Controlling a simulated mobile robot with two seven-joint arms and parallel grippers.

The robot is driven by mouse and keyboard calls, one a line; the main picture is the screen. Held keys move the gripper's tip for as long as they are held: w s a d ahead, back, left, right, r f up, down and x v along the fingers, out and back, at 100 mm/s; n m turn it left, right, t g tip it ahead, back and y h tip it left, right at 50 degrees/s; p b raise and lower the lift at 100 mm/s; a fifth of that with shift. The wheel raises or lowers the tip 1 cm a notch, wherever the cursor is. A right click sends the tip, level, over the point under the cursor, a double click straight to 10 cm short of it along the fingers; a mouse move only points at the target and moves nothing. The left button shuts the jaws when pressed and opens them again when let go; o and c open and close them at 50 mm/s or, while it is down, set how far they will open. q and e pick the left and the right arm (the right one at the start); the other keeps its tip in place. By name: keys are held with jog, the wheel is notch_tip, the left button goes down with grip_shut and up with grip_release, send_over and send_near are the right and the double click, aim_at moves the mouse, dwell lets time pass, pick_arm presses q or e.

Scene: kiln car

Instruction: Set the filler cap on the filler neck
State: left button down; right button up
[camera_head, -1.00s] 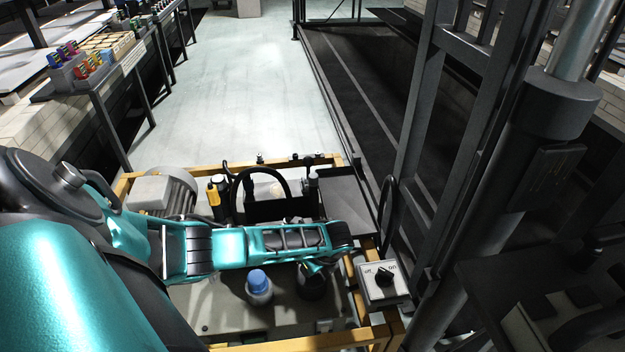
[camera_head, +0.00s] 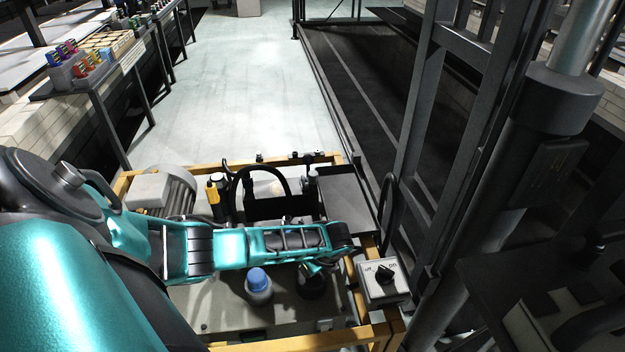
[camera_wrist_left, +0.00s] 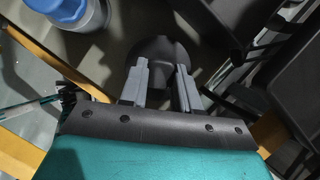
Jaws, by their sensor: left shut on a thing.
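My left arm reaches across the yellow-framed unit (camera_head: 222,318) in the head view. My left gripper (camera_head: 318,270) points down over the grey top and is mostly hidden by my own arm there. In the left wrist view the two grey fingers (camera_wrist_left: 161,88) close on a dark rounded thing, which looks like the filler cap (camera_wrist_left: 163,52). A dark round shape also shows just under the gripper in the head view; whether it is cap or neck I cannot tell. The filler neck is not clearly seen. My right gripper is not seen.
A bottle with a blue cap (camera_head: 258,283) stands just left of the gripper; it also shows in the left wrist view (camera_wrist_left: 75,12). A switch box (camera_head: 382,285) sits at the right corner. A motor (camera_head: 165,190) and black hose lie behind. Dark steel posts rise at right.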

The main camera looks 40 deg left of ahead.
pick_arm(q)
jog(key=shift+f, duration=0.15)
grip_release()
dwell(0.7)
dwell(0.4)
